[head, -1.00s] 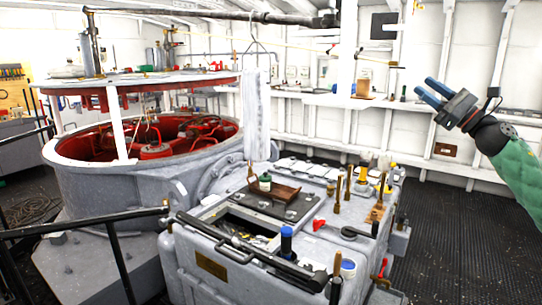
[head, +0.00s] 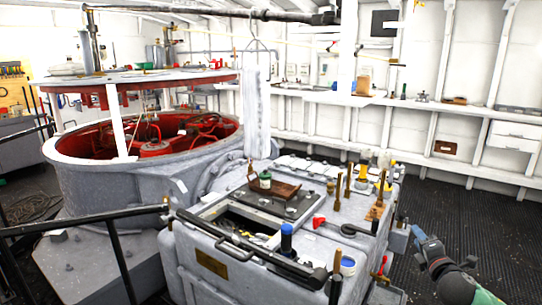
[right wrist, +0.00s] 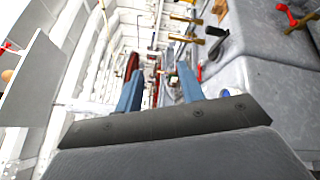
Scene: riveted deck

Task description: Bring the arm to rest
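My right gripper (head: 418,237) is low at the right of the head view, just right of the grey machine housing (head: 215,262) and above the dark deck. Its forearm comes in from the bottom right corner. In the right wrist view its two blue fingers (right wrist: 158,88) stand apart with nothing between them, so it is open and empty. My left gripper and left arm do not show.
The grey housing carries several upright brass handles, a blue-topped cylinder (head: 286,240), a small green bottle (head: 265,180) and a wooden tray (head: 284,190). A round red-lined machine (head: 75,180) stands at left. The ribbed deck (head: 440,200) at right is open.

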